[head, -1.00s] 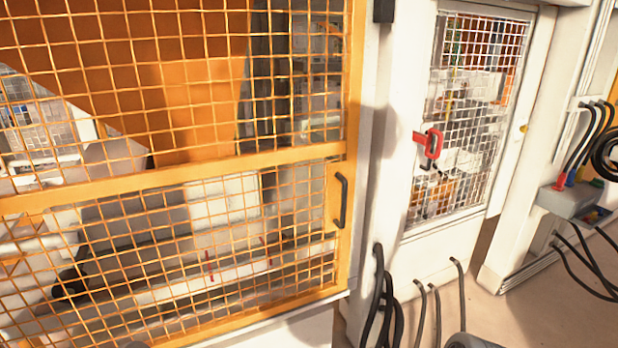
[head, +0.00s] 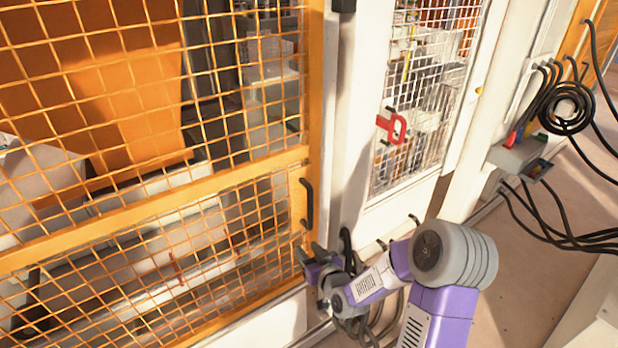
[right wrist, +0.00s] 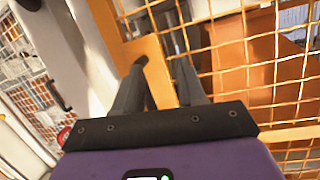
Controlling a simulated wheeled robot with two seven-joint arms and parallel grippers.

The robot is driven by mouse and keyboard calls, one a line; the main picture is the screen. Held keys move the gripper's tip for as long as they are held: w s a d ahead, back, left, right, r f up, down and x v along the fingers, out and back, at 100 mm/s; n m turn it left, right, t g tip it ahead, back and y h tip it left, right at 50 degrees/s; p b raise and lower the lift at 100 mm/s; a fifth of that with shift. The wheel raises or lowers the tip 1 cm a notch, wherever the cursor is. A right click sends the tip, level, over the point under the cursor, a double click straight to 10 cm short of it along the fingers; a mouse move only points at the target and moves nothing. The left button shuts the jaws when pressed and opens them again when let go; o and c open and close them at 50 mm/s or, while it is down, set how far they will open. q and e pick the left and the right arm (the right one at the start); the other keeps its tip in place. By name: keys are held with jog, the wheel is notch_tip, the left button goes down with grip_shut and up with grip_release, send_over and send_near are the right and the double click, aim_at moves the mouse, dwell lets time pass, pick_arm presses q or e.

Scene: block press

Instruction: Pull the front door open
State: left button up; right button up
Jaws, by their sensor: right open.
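The front door is an orange frame with wire mesh (head: 150,205) filling the left of the head view; it looks shut. Its black upright bar handle (head: 307,203) sits on the door's right edge. My right gripper (head: 303,254) is just below the handle in the head view, apart from it. In the right wrist view the fingers (right wrist: 158,68) are spread and empty, pointing at the orange door frame (right wrist: 145,48). A dark end of the handle (right wrist: 142,60) shows by the left finger, which partly hides it. My left gripper is out of view.
Right of the front door are a white post and a white-framed mesh panel (head: 425,95) with a red latch (head: 398,128). Black cables (head: 346,245) hang close to my right gripper. More cables and a grey box (head: 520,155) are at right. Floor is open at lower right.

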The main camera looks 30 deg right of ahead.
aim_at(311, 201)
jog(key=d+r+t+h+p, duration=0.1)
jog(key=d+r+t+p, duration=0.2)
jog(key=r, duration=0.8)
jog(key=shift+n, duration=0.3)
jog(key=w, duration=0.2)
jog(key=w+d, duration=0.1)
jog(key=w, duration=0.4)
jog(key=shift+w+d+r, duration=0.15)
jog(key=shift+w+d, duration=0.2)
jog(key=shift+d, duration=0.05)
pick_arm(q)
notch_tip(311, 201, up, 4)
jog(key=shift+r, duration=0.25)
pick_arm(e)
grip_shut()
